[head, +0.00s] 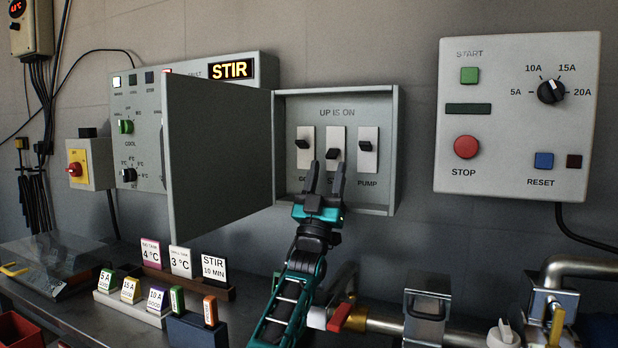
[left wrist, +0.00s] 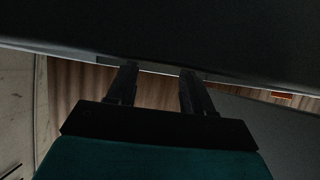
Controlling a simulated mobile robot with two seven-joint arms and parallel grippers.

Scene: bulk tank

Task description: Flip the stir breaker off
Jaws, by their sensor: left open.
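The open grey breaker box (head: 337,202) on the wall holds three black toggles on pale plates under the words "UP IS ON". The middle toggle (head: 335,154), the stir breaker, sits lower on its plate than the left toggle (head: 302,144) and the pump toggle (head: 366,146). Its label is mostly hidden by my gripper. My left gripper (head: 327,172) is open and empty, its fingertips just below the middle toggle; contact cannot be told. In the left wrist view the two fingers (left wrist: 158,85) are apart, with nothing between them. My right gripper is not in view.
The box's door (head: 218,150) stands open on the left, before a control panel with a lit STIR display (head: 231,69). A start/stop panel (head: 515,120) hangs at right. Below are label cards (head: 214,268), a red-handled valve (head: 340,318) and pipes.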

